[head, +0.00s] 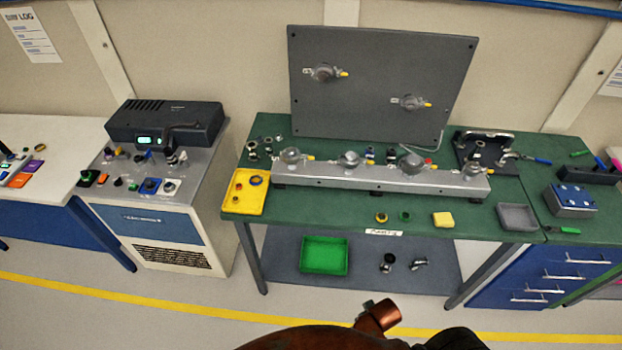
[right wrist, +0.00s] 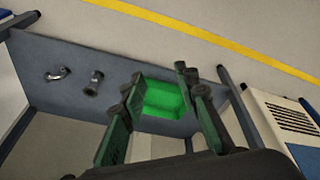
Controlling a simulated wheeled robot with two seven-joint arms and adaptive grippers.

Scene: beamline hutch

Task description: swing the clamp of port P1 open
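In the head view a long grey manifold bar (head: 380,180) lies on the green bench. Several round metal ports with clamps sit along its top, including a leftmost one (head: 291,157), a second (head: 349,160), a third (head: 412,163) and one at the right end (head: 473,171). Two more clamped ports, an upper left one (head: 323,72) and a lower right one (head: 410,102), are on the upright grey panel. I cannot read which is P1. My right gripper (right wrist: 160,76) is open and empty in the right wrist view, away from the ports. My left gripper is not visible.
A green bin (head: 325,255) and small metal fittings (head: 388,262) are on the lower shelf. A yellow tray (head: 245,192), a grey tray (head: 517,217) and a yellow block (head: 443,219) sit on the bench. A pump cart (head: 155,220) stands to the left.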

